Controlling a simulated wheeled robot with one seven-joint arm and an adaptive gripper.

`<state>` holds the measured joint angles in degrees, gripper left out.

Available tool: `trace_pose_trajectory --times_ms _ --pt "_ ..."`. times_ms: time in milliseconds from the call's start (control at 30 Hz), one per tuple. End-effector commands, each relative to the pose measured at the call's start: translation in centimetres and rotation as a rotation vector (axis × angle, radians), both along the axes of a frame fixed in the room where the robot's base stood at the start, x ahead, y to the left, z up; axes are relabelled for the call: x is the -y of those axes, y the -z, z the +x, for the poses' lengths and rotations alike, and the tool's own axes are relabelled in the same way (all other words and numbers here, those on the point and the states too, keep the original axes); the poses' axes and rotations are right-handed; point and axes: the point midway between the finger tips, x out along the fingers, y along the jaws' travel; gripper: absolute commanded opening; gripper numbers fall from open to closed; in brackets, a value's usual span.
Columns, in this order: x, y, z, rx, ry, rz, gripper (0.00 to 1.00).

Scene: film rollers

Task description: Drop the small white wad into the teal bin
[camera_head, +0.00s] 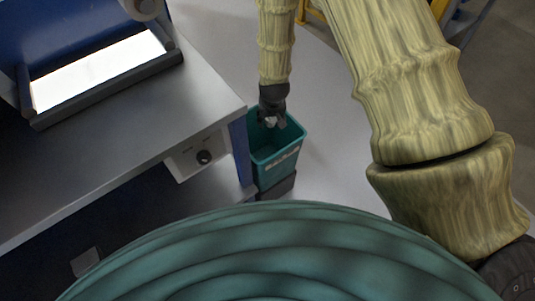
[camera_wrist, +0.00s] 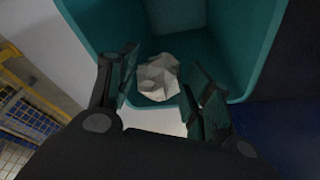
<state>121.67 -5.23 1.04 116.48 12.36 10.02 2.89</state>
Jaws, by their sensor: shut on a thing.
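The small white wad (camera_wrist: 158,78) is a crumpled ball between the two fingers of my gripper (camera_wrist: 158,82) in the wrist view. My gripper is shut on it. The bin's inner wall (camera_wrist: 235,40) shows behind and around the wad in the wrist view. I cannot tell exactly how high the wad is relative to the rim.
The bin stands on a dark base (camera_head: 277,188). Pale floor (camera_head: 325,110) is free to the right. Yellow framework (camera_wrist: 25,105) shows at left in the wrist view.

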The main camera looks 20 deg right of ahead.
Motion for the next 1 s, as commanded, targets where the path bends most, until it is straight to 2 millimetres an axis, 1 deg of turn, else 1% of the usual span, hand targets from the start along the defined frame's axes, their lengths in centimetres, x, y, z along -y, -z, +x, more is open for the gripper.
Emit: trace_pose_trajectory --times_ms 33,100,300,667,700,767,800,833,1000 --pt "0.0 1.1 0.0 0.000 0.000 0.000 0.39" --pt "0.0 1.8 0.0 0.000 0.000 0.000 0.39" --pt "0.0 3.3 0.0 0.000 0.000 0.000 0.39" --pt "0.0 3.5 0.0 0.001 0.000 0.000 0.39" --pt "0.0 3.5 0.0 0.001 0.000 0.000 0.56" --pt "0.0 3.5 0.0 0.001 0.000 0.000 0.67" --pt "0.0 3.5 0.0 0.000 0.000 0.000 0.74" --pt "0.0 3.5 0.0 0.000 0.000 0.000 0.76" --pt "0.0 3.5 0.0 0.000 0.000 0.000 0.76"
